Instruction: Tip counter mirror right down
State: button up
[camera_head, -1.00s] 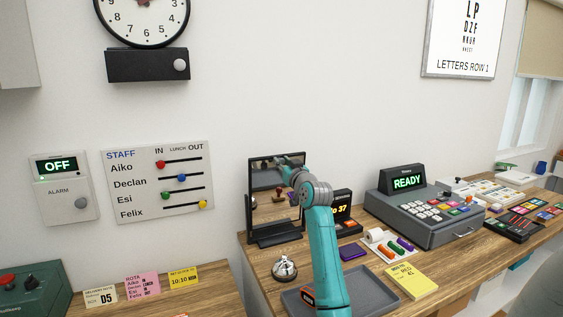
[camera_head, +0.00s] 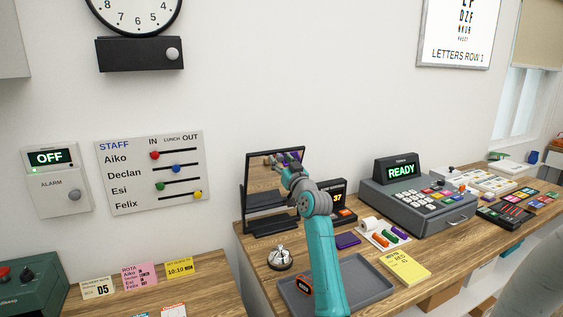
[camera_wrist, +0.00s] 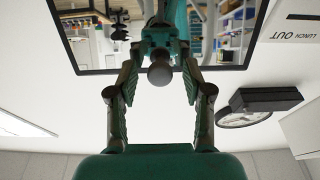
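The counter mirror (camera_head: 262,180) is a black-framed rectangle on a dark stand at the back of the wooden counter, against the wall. It stands roughly upright; its exact tilt is hard to tell. My gripper (camera_head: 290,163) is at its upper right part, seen small and partly hidden by my arm. In the wrist view the mirror (camera_wrist: 88,28) appears upside down, reflecting my teal arm and the room. My gripper (camera_wrist: 160,62) has its two fingers apart there, on either side of a grey ball at the mirror's edge. I cannot tell whether they touch it.
A bell (camera_head: 280,258) and grey tray (camera_head: 365,280) are on the counter in front of the mirror. A small display (camera_head: 336,200) stands close to its right, then a cash register (camera_head: 415,195). A staff board (camera_head: 150,172) hangs on the wall to the left.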

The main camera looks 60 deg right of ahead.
jog(key=v, duration=1.2)
dwell(0.5)
